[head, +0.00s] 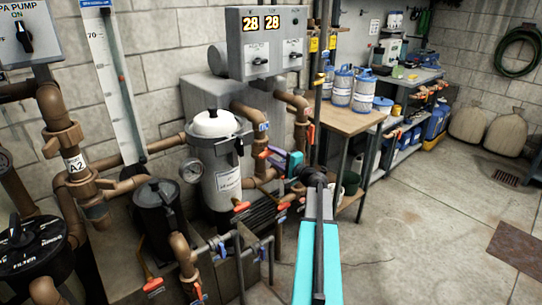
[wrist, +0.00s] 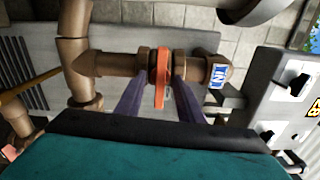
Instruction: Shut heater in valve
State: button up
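The heater in valve has an orange-red handle (wrist: 161,82) on a brown pipe, beside a blue "IN" tag (wrist: 216,74). In the wrist view the handle stands across the line of the pipe, seen nearly edge-on. My gripper (wrist: 161,88) is open, with one purple-grey finger on each side of the handle. Gaps show between the fingers and the handle. In the head view the handle (head: 264,154) shows just left of my teal gripper body, under the blue tag (head: 262,127). My fingertips are hard to make out there.
A second pipe with an orange handle (head: 311,134) runs close to the right. The grey control box (head: 266,42) is above, with two "28" displays and switches. A white-topped filter tank (head: 214,160) stands left. More pipes and orange handles lie below. Open floor (head: 400,230) is at right.

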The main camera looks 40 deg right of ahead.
jog(key=shift+s, duration=0.1)
jog(key=s+b, duration=0.2)
jog(key=s, duration=0.4)
jog(key=shift+s+a+b, duration=0.25)
jog(key=shift+s+b, duration=0.05)
jog(key=shift+s, duration=0.05)
dwell(0.6)
